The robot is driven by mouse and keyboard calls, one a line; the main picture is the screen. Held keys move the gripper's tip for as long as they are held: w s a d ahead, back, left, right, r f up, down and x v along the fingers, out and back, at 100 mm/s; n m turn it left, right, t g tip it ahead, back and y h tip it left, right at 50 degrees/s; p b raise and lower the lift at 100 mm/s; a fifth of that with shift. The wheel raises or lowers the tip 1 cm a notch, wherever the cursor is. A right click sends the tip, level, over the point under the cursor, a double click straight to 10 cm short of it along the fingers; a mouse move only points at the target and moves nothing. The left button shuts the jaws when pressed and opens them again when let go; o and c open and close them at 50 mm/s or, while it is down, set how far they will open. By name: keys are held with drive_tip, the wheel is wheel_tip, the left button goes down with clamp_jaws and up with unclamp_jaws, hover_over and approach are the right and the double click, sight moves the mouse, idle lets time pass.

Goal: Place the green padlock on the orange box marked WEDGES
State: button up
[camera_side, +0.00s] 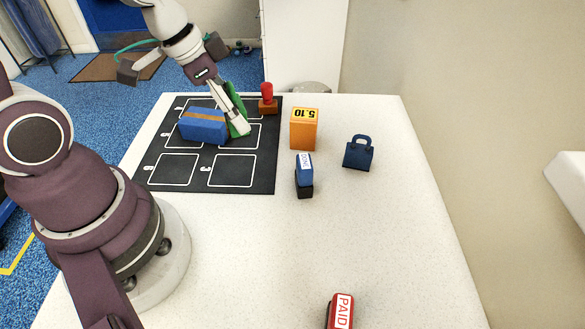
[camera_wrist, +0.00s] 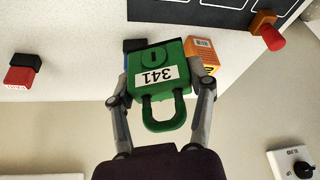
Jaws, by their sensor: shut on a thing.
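My gripper (camera_side: 238,118) is shut on the green padlock (camera_wrist: 148,82), which has a white label reading 341. In the side view the green padlock (camera_side: 236,98) is partly hidden by the fingers, over the black mat at the right end of the blue box. In the wrist view its shackle points toward the camera. The orange box (camera_side: 303,134) stands on the table to the right of my gripper, with 5.10 on its top. In the wrist view the orange box (camera_wrist: 201,47) shows partly behind the padlock. The word WEDGES is not readable.
A taped blue box (camera_side: 203,131) lies on the black mat (camera_side: 160,186). A red-handled stamp (camera_side: 267,103) stands at the mat's far corner. A blue stamp (camera_side: 304,182) and a blue padlock (camera_side: 358,154) stand near the orange box. A red PAID stamp (camera_side: 340,313) is in front.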

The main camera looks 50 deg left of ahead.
hover_over(311, 113)
drive_tip(key=s, duration=0.2)
drive_tip(key=shift+w+a+f, duration=0.2)
drive_tip(key=shift+f, duration=0.5)
drive_tip(key=shift+w+f, duration=0.2)
drive_tip(key=shift+f, duration=1.55)
drive_tip(key=shift+f, duration=0.1)
drive_tip(key=o, duration=1.2)
drive_tip(key=shift+o, duration=0.2)
drive_tip(key=v, duration=1.2)
drive_tip(key=s+d+r+n+t+y, duration=0.1)
drive_tip(key=s+n, duration=0.3)
drive_tip(key=s, duration=1.1)
drive_tip(key=shift+s+d+r+y, duration=0.2)
drive_tip(key=shift+d+r+y, duration=0.2)
drive_tip(key=shift+d, duration=0.3)
